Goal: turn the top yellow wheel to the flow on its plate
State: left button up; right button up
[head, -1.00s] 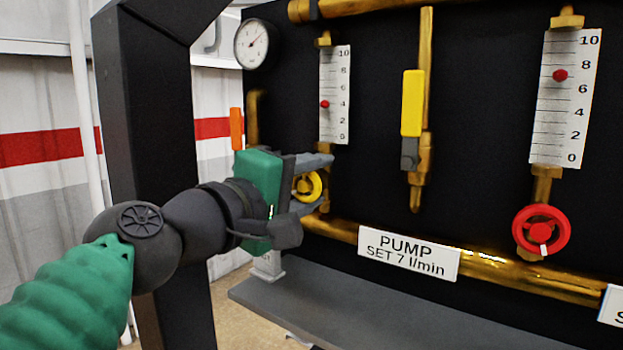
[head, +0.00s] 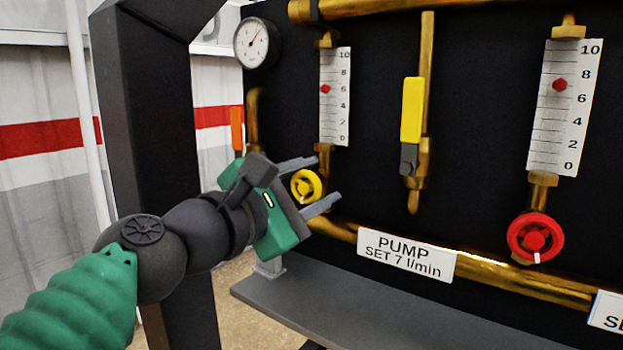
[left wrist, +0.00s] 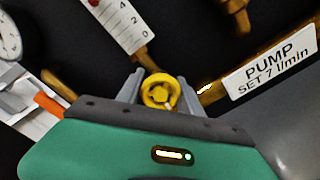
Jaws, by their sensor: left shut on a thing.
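The yellow wheel (head: 305,187) sits on the brass pipe below the left flow gauge (head: 342,110). My left gripper (head: 318,184) is shut on the yellow wheel, one finger on each side of its rim. The wrist view also shows the wheel (left wrist: 160,92) between the two fingers (left wrist: 159,84). The red float (head: 325,89) of that gauge stands at about 6. The white plate (head: 405,257) below reads PUMP, SET 7 l/min. My right gripper is not in view.
A red wheel (head: 536,238) sits under the right flow gauge (head: 565,110), whose float is near 7. A yellow lever (head: 411,110) hangs between the gauges. An orange handle (head: 237,128) and a round dial (head: 251,43) are at left. A grey ledge (head: 350,305) runs below.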

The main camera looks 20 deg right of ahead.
pick_arm(q)
jog(key=shift+f+n, duration=0.1)
jog(key=shift+n, duration=0.5)
